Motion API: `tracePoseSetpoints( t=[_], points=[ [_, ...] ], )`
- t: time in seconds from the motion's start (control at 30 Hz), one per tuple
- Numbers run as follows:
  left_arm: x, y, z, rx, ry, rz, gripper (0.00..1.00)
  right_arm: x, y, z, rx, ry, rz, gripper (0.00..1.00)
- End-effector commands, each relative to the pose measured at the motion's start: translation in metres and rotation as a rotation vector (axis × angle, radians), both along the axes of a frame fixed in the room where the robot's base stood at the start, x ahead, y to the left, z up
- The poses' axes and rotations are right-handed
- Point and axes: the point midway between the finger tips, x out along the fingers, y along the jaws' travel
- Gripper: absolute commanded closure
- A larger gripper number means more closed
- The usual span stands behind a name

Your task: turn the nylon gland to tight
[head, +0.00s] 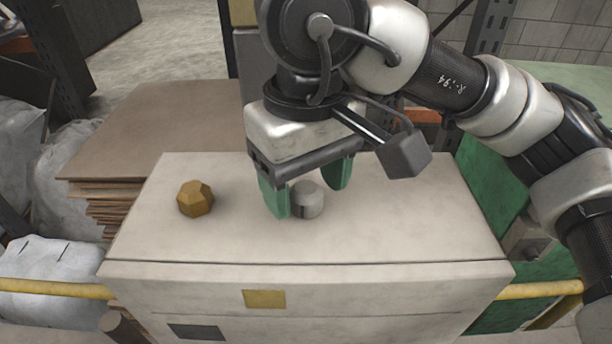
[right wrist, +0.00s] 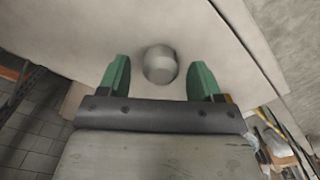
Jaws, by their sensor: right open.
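The nylon gland (head: 308,200) is a small pale grey, rounded knob with a dark mark on its side, standing on the top of the light cabinet (head: 400,225). It also shows in the right wrist view (right wrist: 160,65), between the fingertips. My right gripper (head: 308,190) is open over the gland, with one green finger on each side of it. In the right wrist view the fingers (right wrist: 160,80) show a gap to the gland on both sides. My left gripper is not in view.
A faceted brass-coloured piece (head: 195,199) sits on the cabinet top to the left. Stacked brown sheets (head: 150,125) lie behind left. A yellow rail (head: 55,288) runs along the front. The cabinet top right of the gripper is clear.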

Motion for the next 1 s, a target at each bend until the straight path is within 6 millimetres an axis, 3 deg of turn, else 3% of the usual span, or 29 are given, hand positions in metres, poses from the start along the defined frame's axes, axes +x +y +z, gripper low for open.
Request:
tracePoseSetpoints(
  t=[0.1, 0.33, 0.6, 0.67, 1.0],
  points=[
    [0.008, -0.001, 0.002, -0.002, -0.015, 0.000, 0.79, 0.000, 0.000, -0.004, 0.000, 0.000, 0.000, 0.36],
    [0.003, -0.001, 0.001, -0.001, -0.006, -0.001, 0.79, 0.000, 0.000, -0.005, 0.000, 0.000, 0.000, 0.37],
    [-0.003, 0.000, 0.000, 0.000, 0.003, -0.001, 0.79, 0.000, 0.000, -0.004, 0.000, 0.000, 0.000, 0.78],
    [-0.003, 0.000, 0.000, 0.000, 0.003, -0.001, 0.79, 0.000, 0.000, -0.004, 0.000, 0.000, 0.000, 0.85],
    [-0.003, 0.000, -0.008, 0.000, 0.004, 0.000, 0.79, 0.000, 0.000, -0.006, 0.000, -0.001, -0.057, 0.85]
  ],
)
